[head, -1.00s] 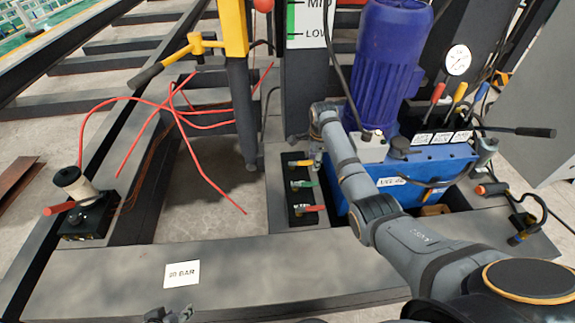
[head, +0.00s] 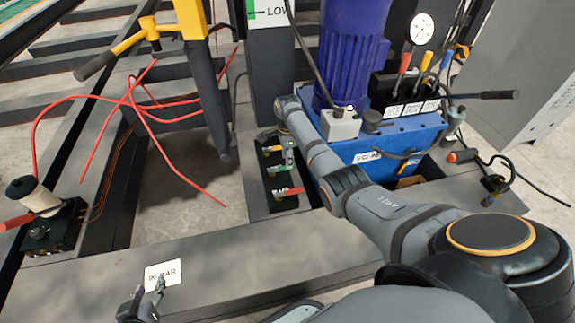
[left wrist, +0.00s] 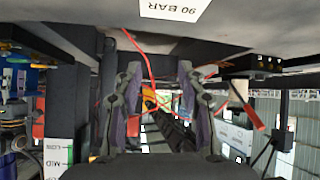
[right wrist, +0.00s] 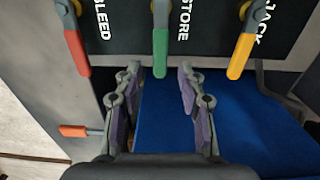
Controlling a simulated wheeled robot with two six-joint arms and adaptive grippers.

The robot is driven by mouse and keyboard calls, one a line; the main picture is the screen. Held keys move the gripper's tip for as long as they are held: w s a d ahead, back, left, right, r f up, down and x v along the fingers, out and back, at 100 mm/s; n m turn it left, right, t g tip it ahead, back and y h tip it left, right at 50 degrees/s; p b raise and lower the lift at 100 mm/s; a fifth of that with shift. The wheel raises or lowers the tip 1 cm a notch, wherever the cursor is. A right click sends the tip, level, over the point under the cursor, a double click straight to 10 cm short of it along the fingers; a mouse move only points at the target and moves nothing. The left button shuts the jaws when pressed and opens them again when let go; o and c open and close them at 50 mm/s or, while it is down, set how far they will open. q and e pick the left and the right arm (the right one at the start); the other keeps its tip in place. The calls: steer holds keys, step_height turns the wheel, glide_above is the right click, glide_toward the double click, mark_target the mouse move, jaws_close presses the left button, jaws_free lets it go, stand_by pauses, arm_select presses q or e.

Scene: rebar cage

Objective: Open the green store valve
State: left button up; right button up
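The green store valve handle (right wrist: 160,50) hangs below the STORE label in the right wrist view, between the red BLEED handle (right wrist: 78,45) and the yellow JACK handle (right wrist: 241,55). My right gripper (right wrist: 159,72) is open, and the tip of the green handle appears between its fingertips; no contact shows. In the head view the green handle (head: 279,170) is on the black valve plate (head: 268,185), with my right gripper (head: 288,152) close by it. My left gripper (head: 150,298) is low in the head view, near the "90 BAR" card. It is open and empty in the left wrist view (left wrist: 157,85).
The blue pump unit (head: 365,155) with its motor (head: 352,55) stands right of the valve plate. A yellow-handled post (head: 205,90) and red hoses (head: 150,110) are left of it. A black hand unit (head: 50,225) sits far left. The "90 BAR" card (head: 160,274) lies on the front beam.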

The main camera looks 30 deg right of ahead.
mark_target(281, 169)
steer(key=shift+f+b, duration=0.45)
steer(key=shift+f, duration=0.5)
arm_select(q)
steer(key=w+r+t, duration=0.3)
steer(key=r, duration=0.4)
steer(key=w+r+t, duration=0.4)
steer(key=r, duration=0.4)
steer(key=shift+w+a+r+t+b, duration=0.15)
steer(key=shift+w+a+t+b, duration=0.15)
steer(key=shift+a+b, duration=0.05)
arm_select(e)
steer(key=shift+f, duration=0.7)
jaws_close()
